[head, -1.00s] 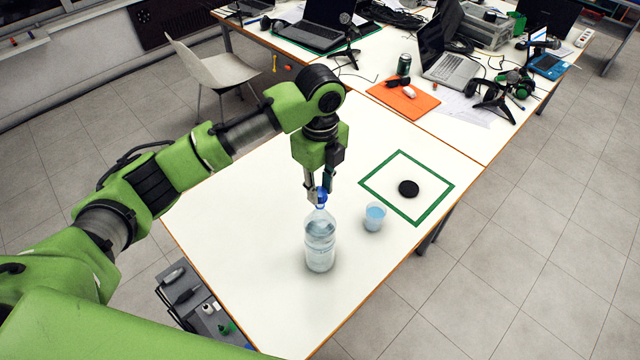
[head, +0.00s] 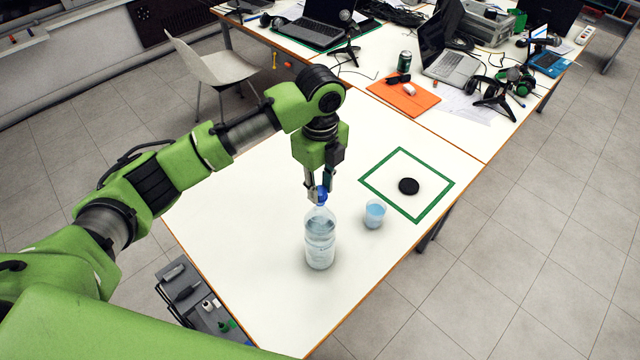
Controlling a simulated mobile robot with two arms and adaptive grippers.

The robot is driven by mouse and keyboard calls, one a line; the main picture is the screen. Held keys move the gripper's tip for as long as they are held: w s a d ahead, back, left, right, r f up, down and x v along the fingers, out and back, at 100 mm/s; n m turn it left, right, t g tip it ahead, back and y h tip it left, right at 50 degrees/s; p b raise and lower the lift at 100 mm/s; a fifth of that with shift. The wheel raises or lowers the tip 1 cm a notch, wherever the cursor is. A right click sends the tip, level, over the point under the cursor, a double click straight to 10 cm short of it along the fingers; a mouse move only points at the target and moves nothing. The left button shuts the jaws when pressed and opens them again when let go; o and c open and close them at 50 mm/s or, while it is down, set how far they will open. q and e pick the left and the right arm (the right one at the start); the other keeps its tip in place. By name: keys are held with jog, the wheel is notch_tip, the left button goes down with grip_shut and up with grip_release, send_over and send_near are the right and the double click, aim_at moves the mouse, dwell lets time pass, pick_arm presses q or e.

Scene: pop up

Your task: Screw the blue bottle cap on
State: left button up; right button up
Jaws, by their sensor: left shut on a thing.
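A clear plastic bottle (head: 320,240) with liquid in it stands upright on the white table (head: 240,220). The blue cap (head: 321,194) is at the top of the bottle's neck, between the fingertips of my left gripper (head: 319,190). The left gripper points down from above and is shut on the cap. The fingers partly hide the cap, and I cannot tell how tightly it sits on the neck. My right gripper is not in view.
A cup of blue liquid (head: 375,213) stands just right of the bottle. A black disc (head: 408,186) lies inside a green square outline (head: 433,205). An orange sheet (head: 404,95), a can (head: 404,61) and laptops are farther back. The table's left side is clear.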

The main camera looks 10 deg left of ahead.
pick_arm(q)
jog(key=shift+f+b, duration=0.3)
jog(key=shift+f, duration=0.6)
jog(key=m, duration=1.4)
jog(key=shift+m, duration=0.3)
jog(key=m, duration=0.6)
jog(key=o, duration=0.9)
jog(key=shift+o, duration=0.2)
